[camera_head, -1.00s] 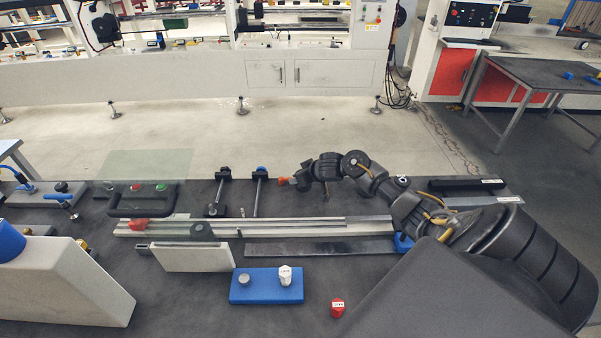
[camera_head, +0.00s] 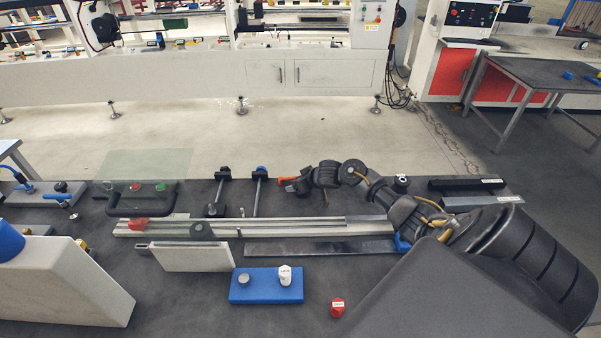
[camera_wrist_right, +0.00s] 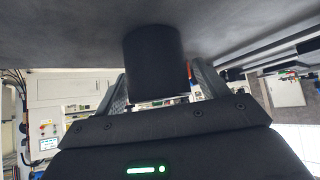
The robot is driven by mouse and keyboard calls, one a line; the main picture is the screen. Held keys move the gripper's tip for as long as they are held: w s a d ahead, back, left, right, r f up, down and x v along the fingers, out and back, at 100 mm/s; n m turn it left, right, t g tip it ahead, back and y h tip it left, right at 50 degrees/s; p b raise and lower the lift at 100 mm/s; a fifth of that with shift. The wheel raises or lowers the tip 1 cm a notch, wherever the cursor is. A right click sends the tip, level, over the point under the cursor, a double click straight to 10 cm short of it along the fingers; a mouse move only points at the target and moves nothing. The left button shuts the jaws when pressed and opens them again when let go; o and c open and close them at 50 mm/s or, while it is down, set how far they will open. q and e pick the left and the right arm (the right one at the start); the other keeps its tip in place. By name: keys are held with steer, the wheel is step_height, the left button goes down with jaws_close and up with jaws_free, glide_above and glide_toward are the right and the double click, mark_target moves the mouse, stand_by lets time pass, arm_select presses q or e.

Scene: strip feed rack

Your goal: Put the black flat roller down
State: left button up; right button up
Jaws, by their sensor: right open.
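The black roller (camera_wrist_right: 157,62) is a plain dark cylinder in the right wrist view. Its far end meets the dark table surface (camera_wrist_right: 70,35), and it stands between the two fingers of my right gripper (camera_wrist_right: 160,88). The fingers are apart, one on each side of the roller; whether either touches it is hard to tell. In the head view my right gripper (camera_head: 283,186) is low over the back of the table, right of the two small rods. The roller cannot be told apart from the dark gripper there. My left gripper is not in view.
A long metal rail (camera_head: 270,228) lies in front of the gripper. Two rods in black holders (camera_head: 259,192) stand just left of it. A blue block (camera_head: 266,286) with two pegs and a red piece (camera_head: 338,307) are nearer. Dark bars (camera_head: 467,184) lie at the right.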

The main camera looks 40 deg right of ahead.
steer(key=shift+r, duration=0.15)
steer(key=p+v, duration=0.1)
steer(key=v, duration=1.1)
